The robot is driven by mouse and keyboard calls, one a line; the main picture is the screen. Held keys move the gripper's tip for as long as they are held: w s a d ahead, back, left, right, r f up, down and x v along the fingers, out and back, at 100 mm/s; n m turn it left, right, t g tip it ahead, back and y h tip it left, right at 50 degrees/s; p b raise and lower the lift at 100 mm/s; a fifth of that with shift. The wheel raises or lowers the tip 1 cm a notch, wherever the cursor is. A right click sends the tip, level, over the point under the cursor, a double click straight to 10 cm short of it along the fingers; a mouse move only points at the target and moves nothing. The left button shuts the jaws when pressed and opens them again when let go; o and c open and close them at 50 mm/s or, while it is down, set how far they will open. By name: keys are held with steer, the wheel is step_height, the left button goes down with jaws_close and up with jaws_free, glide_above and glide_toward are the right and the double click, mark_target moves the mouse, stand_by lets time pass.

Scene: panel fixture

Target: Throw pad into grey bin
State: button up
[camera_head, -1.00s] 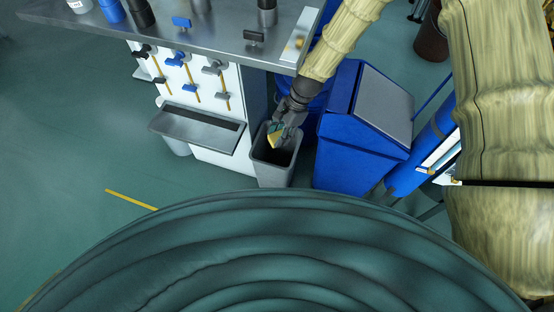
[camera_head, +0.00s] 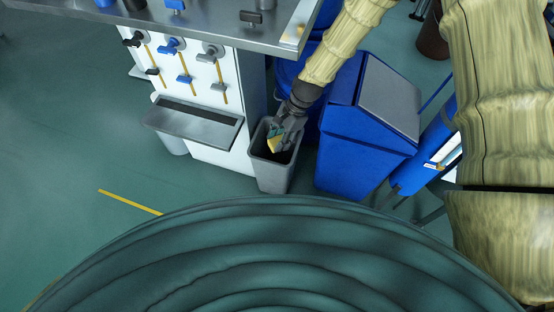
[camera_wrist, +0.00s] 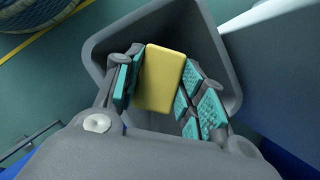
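The yellow pad (camera_wrist: 160,78) sits between the teal-faced fingers of my gripper (camera_wrist: 163,85) in the wrist view, with a finger against each side. In the head view my gripper (camera_head: 279,137) points down at the mouth of the grey bin (camera_head: 272,174), and the pad (camera_head: 274,145) shows at its fingertips. The pad is over the bin's opening, near rim height; its exact depth is hard to tell. The bin's dark inside and its rim (camera_wrist: 232,72) surround the pad in the wrist view. The bin floor is mostly hidden.
A blue bin with a grey lid (camera_head: 367,130) stands right of the grey bin. The white panel fixture (camera_head: 213,128) with valves and a metal trough (camera_head: 193,124) stands at the left, under a steel counter (camera_head: 215,30). Open green floor lies to the left.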

steer(key=o, duration=0.5)
steer(key=shift+c, duration=0.2)
steer(key=v, duration=1.2)
